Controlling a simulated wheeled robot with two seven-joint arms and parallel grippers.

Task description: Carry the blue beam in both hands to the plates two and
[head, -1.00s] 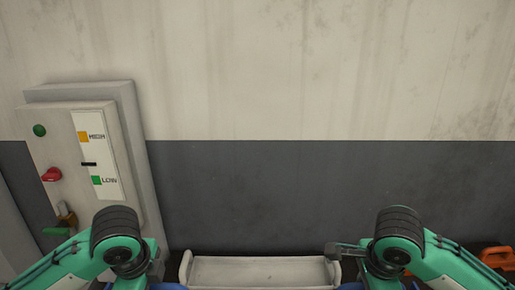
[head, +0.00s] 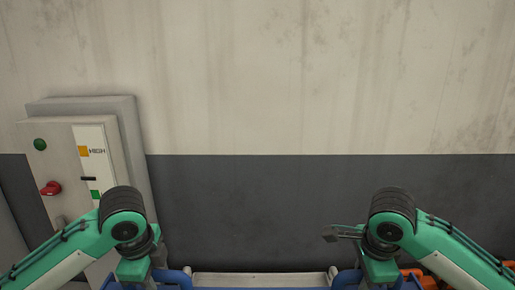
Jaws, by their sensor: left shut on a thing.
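Blue parts of the beam (head: 178,280) show at the bottom edge of the head view, beside both of my wrists. Most of the beam is cut off below the picture. My left gripper (head: 140,280) is at the bottom left, shut on the blue beam, with its fingertips hardly visible. My right arm comes in from the right, bent like the left one, and its wrist reaches the bottom edge near the right blue part. The right gripper's fingers are below the picture. The plates cannot be made out.
A pale tray-like part (head: 262,280) lies between my wrists at the bottom. A grey control box (head: 63,165) with a green button, red knob and HIGH label is at the left. Orange objects (head: 412,273) are partly hidden at bottom right. A two-tone wall (head: 260,205) stands ahead.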

